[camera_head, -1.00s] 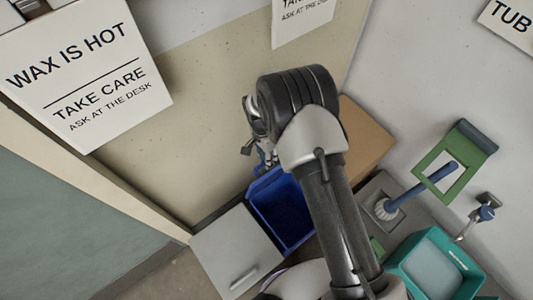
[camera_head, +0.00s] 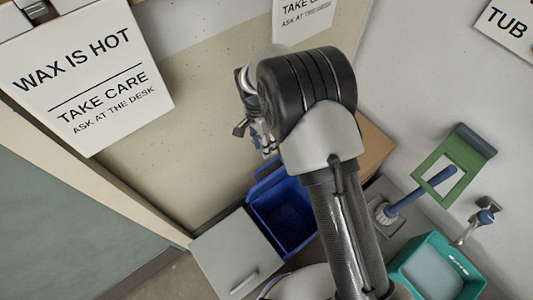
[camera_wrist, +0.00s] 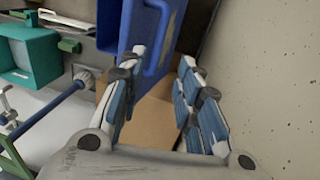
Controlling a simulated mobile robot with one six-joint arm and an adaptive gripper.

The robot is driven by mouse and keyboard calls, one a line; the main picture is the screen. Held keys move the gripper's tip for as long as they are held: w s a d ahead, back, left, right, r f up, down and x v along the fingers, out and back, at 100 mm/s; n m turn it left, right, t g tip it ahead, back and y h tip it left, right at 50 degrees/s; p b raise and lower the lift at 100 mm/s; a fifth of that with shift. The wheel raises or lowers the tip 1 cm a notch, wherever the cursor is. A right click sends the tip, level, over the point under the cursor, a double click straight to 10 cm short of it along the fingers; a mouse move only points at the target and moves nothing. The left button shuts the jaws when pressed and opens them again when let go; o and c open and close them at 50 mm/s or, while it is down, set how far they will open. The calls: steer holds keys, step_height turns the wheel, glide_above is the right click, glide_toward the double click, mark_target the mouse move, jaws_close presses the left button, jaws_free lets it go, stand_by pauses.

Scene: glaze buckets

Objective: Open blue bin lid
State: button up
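The blue bin (camera_head: 283,216) stands by the wall in the head view. Its top is uncovered and I see into its dark blue inside. A raised blue piece with a gap in it (camera_head: 266,178) stands at its back edge; I cannot tell whether it is the lid or a handle. In the wrist view the blue bin (camera_wrist: 138,22) shows at the top, with a slotted blue part beside the fingers. My gripper (camera_head: 265,146) is above the bin's back edge, partly hidden by my arm. In the wrist view my gripper (camera_wrist: 162,58) has its fingers apart, with nothing held between them.
A grey-white box (camera_head: 236,252) stands left of the bin. A brown cardboard box (camera_head: 374,148) is behind my arm. A brush (camera_head: 417,192), a green frame (camera_head: 455,165) and a teal tub (camera_head: 437,265) are at the right. The wall is close beside my gripper.

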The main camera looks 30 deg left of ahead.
steer(key=shift+w+a+r, duration=0.1)
steer(key=shift+a+r, duration=0.1)
steer(key=shift+r, duration=1)
steer(key=w+d+r+n+t+y, duration=0.1)
steer(key=w+d+r, duration=0.1)
steer(key=d+r, duration=0.85)
steer(key=w+d+r+t+y, duration=0.1)
steer(key=w+d+r, duration=0.1)
steer(key=d+r, duration=0.85)
steer(key=s+d+r+n+t, duration=0.1)
steer(key=s+d+r, duration=0.5)
steer(key=d+r, duration=0.35)
steer(key=s+d+n+t, duration=0.2)
steer(key=s+d, duration=0.8)
steer(key=s, duration=0.1)
steer(key=shift+s+f, duration=0.35)
